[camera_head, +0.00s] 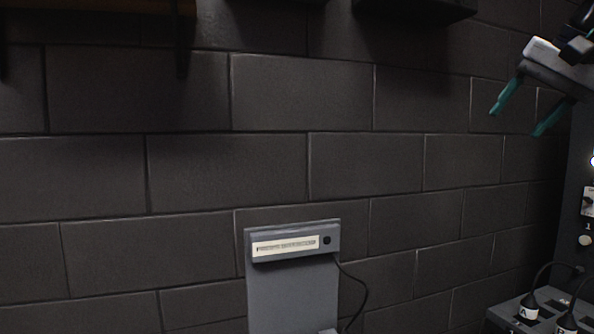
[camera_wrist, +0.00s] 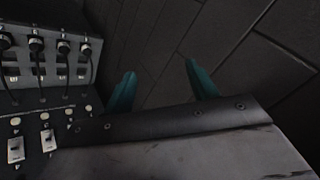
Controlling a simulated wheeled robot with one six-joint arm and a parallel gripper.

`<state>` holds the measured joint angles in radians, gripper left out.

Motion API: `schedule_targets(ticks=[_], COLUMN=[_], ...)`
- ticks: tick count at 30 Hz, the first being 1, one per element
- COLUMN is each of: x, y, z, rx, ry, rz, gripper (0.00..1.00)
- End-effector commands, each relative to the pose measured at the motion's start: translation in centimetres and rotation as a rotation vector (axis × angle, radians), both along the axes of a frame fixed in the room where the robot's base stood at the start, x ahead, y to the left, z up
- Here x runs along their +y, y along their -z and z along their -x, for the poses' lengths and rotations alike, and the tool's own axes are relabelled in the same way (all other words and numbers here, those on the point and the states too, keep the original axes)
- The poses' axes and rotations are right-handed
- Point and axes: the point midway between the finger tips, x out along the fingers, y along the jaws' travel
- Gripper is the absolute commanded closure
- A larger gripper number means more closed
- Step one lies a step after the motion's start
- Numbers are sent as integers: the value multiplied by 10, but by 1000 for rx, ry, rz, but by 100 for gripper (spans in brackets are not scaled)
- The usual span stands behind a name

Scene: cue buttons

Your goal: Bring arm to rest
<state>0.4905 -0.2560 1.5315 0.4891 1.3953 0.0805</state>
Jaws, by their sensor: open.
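My gripper (camera_head: 522,118) is at the upper right of the head view, raised in front of the dark block wall. Its two teal fingers are apart, with nothing between them. In the wrist view the same fingers (camera_wrist: 160,85) point toward the wall and floor area, spread and empty. The gripper touches nothing that I can see. Most of my arm is out of frame.
A dark panel with switches and round buttons (camera_wrist: 45,140) and a grey box with plugged cables (camera_wrist: 50,65) lie left in the wrist view. The box (camera_head: 505,316) also shows at lower right in the head view. A grey unit with a light strip (camera_head: 285,245) stands at the wall.

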Motion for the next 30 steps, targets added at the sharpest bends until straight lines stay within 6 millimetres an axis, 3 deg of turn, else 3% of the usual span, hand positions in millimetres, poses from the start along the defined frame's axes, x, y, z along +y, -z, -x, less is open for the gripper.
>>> schedule_targets(ticks=[1,6,12,15,18,20,30], x=[12,43,75,86,96,102,112], y=[36,153,274,320,351,358,352], z=[13,66,148,187,217,226,228], rx=[59,238,406,463,491,486,448], ry=[-21,-112,-273,-354,-421,-453,-492], rz=[25,147,296,357,398,409,425], gripper=[42,42,42,42,42,42,42])
